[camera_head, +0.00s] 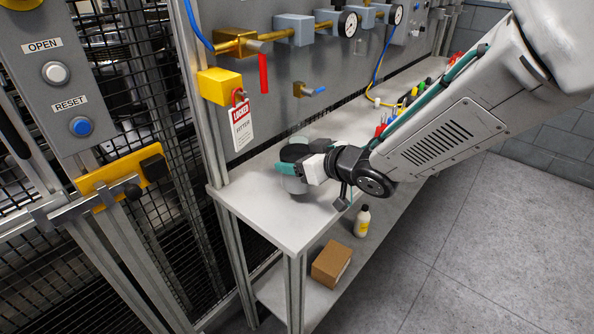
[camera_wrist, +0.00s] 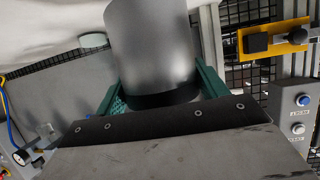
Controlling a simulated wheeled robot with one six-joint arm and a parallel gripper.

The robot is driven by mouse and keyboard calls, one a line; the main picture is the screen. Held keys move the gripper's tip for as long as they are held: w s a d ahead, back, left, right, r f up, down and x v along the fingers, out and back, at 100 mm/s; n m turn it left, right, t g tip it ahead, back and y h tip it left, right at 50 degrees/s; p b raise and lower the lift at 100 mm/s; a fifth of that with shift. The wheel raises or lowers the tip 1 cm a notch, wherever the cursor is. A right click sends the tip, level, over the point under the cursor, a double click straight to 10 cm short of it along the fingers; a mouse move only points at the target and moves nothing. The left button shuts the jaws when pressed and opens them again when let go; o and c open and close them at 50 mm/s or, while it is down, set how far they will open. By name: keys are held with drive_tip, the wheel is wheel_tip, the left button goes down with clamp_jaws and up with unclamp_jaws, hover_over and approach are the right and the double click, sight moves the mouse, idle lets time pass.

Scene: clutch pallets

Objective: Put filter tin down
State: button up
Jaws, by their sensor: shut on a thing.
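The filter tin (camera_wrist: 152,45) is a plain grey cylinder with a black end. In the head view its black top (camera_head: 294,152) shows, with its grey body (camera_head: 294,185) below my gripper. My gripper (camera_head: 291,168) is shut on the tin, with a teal finger on each side of it. The wrist view also shows my gripper (camera_wrist: 158,88) around the tin near its black end. The tin looks upright at the near end of the grey bench top (camera_head: 258,205). I cannot tell whether its base touches the bench.
A pale round object (camera_wrist: 93,40) stands close to the tin. A red-and-white lock tag (camera_head: 241,124) hangs on the panel behind. A bottle (camera_head: 362,221) and a cardboard box (camera_head: 331,263) are on the lower shelf. The bench's front-left corner is clear.

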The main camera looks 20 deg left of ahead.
drive_tip(key=shift+a+f, duration=0.15)
drive_tip(key=shift+f, duration=0.75)
drive_tip(key=shift+a+f, duration=0.1)
drive_tip(key=shift+f, duration=0.8)
drive_tip(key=shift+f, duration=0.1)
drive_tip(key=o, duration=1.1)
drive_tip(key=v, duration=1.2)
